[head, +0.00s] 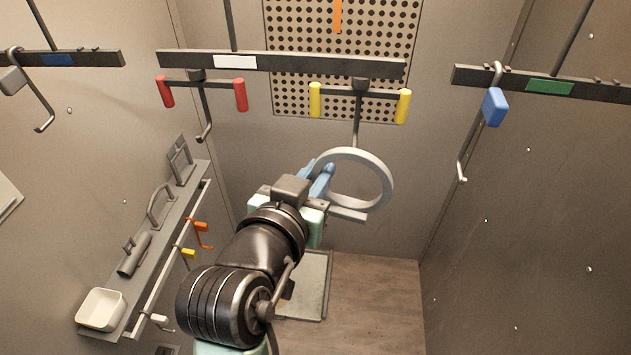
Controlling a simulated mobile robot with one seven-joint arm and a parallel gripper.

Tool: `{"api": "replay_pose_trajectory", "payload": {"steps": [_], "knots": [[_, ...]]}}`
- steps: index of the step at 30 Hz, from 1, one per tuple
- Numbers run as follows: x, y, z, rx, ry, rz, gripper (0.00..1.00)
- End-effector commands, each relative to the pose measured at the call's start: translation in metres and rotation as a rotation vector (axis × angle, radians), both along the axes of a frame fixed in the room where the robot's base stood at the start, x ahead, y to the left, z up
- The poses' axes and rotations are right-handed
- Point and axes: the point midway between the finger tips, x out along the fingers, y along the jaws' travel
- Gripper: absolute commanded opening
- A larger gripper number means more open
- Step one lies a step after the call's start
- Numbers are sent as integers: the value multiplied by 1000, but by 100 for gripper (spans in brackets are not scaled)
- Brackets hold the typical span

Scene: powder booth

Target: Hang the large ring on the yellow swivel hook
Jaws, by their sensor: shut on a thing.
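The large grey ring (388,190) is held at its left side by my gripper (328,192). It hangs in the air, tilted, with its opening visible. The yellow swivel hook (359,86) hangs from the middle bar, with a yellow grip at each end of its crosspiece. Its dark stem runs down to the top of the ring. The hook's lower tip is hidden, so I cannot tell whether it passes through the ring. My gripper's fingertips are partly hidden behind the wrist and the ring.
A red swivel hook (204,88) hangs left of the yellow one on the middle bar (280,64). A hook with a blue block (493,107) hangs at right, and a grey hook (14,80) at far left. A shelf (152,235) with handles and a white bin (101,309) lines the left wall.

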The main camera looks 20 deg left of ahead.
Motion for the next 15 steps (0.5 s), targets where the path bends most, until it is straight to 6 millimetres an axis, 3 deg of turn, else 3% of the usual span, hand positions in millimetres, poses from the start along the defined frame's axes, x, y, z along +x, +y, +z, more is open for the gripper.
{"api": "replay_pose_trajectory", "payload": {"steps": [3,15], "knots": [[10,2,1,2,-3,0,0],[9,2,1,1,-3,0,0]]}}
